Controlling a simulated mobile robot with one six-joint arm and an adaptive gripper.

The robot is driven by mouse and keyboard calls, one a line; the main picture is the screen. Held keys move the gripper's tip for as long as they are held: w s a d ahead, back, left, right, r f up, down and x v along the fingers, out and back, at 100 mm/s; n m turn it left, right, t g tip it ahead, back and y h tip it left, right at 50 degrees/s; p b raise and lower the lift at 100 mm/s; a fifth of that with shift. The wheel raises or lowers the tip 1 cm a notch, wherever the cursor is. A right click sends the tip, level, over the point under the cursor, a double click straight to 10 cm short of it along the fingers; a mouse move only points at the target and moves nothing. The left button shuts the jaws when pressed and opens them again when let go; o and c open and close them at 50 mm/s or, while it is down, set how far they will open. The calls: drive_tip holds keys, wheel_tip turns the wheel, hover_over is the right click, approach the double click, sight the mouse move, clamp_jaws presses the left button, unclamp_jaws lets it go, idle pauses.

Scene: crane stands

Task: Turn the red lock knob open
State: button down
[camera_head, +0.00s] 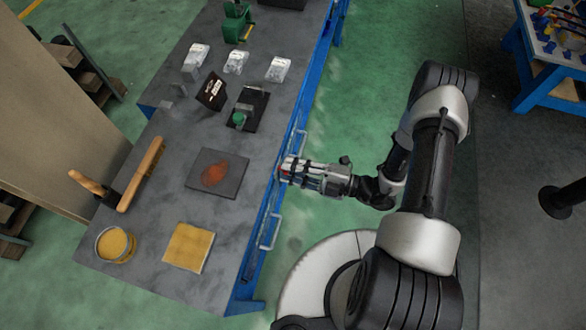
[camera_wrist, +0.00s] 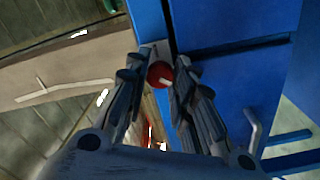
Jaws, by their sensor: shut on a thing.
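The red lock knob (camera_wrist: 159,75) is a round red disc with a pale bar across it, on the front of the blue workbench (camera_wrist: 230,90). My gripper (camera_wrist: 159,86) has its two fingers on either side of the knob and is shut on it. In the head view my gripper (camera_head: 284,170) is at the bench's front edge, with a small bit of red showing at its tips. The fingers cover parts of the knob's sides. The exact angle of the pale bar is hard to read.
Metal handles (camera_head: 270,233) stick out from the bench front beside my gripper. The grey top holds a dark pad (camera_head: 230,184), a yellow pad (camera_head: 188,247), a round tin (camera_head: 115,246) and a brush (camera_head: 142,174).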

drive_tip(key=m, duration=0.9)
drive_tip(key=shift+m, duration=0.3)
idle(0.5)
drive_tip(key=c, duration=1.3)
unclamp_jaws()
drive_tip(key=shift+c, duration=0.2)
drive_tip(key=v, duration=1.2)
